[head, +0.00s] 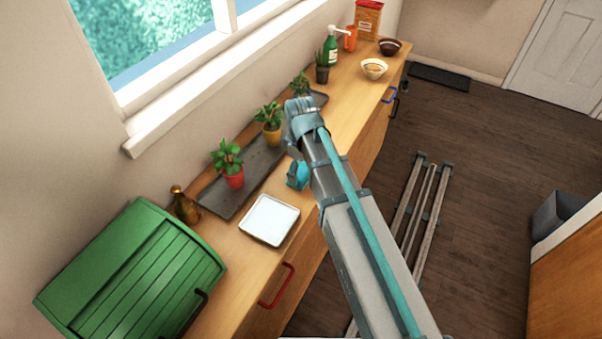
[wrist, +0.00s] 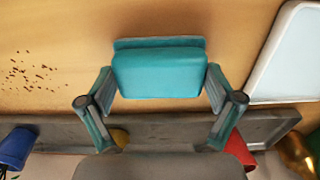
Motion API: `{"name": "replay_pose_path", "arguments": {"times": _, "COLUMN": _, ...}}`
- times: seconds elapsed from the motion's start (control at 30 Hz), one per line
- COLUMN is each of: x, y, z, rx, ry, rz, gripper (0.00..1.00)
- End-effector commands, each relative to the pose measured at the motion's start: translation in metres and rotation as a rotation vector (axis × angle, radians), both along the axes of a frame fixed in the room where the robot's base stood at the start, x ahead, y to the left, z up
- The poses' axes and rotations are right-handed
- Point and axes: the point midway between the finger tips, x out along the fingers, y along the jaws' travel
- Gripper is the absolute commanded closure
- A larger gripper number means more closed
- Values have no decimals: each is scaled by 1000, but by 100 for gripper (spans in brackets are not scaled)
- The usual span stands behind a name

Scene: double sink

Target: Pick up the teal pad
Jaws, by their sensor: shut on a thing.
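The teal pad (wrist: 160,73) is a thick rounded block in the middle of the wrist view, between my two fingers. My gripper (wrist: 160,90) is shut on it, with one finger at each short side. In the head view the teal pad (head: 297,175) shows beside my arm, just right of the white tray; my arm hides most of the gripper there. I cannot tell whether the pad touches the counter or is slightly above it.
The white tray (head: 270,220) lies close to the pad. A grey tray (head: 248,178) with potted plants runs along the wall. Dark crumbs (wrist: 30,75) lie on the wooden counter. A green bread box (head: 135,275) stands at the near end; bowls (head: 374,68) stand farther off.

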Motion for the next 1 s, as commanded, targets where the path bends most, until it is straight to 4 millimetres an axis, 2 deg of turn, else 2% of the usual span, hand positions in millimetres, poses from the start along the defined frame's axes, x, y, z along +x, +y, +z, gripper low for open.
{"name": "replay_pose_path", "arguments": {"times": 0.37, "x": 0, "y": 0, "z": 6, "rx": 0, "ry": 0, "rz": 0, "gripper": 41}}
{"name": "replay_pose_path", "arguments": {"times": 0.6, "x": 1, "y": 0, "z": 31, "rx": 1, "ry": -3, "rz": 0, "gripper": 41}}
{"name": "replay_pose_path", "arguments": {"times": 0.93, "x": -16, "y": -48, "z": 89, "rx": 1, "ry": -4, "rz": -3, "gripper": 41}}
{"name": "replay_pose_path", "arguments": {"times": 1.0, "x": -23, "y": -66, "z": 95, "rx": 1, "ry": -3, "rz": -5, "gripper": 41}}
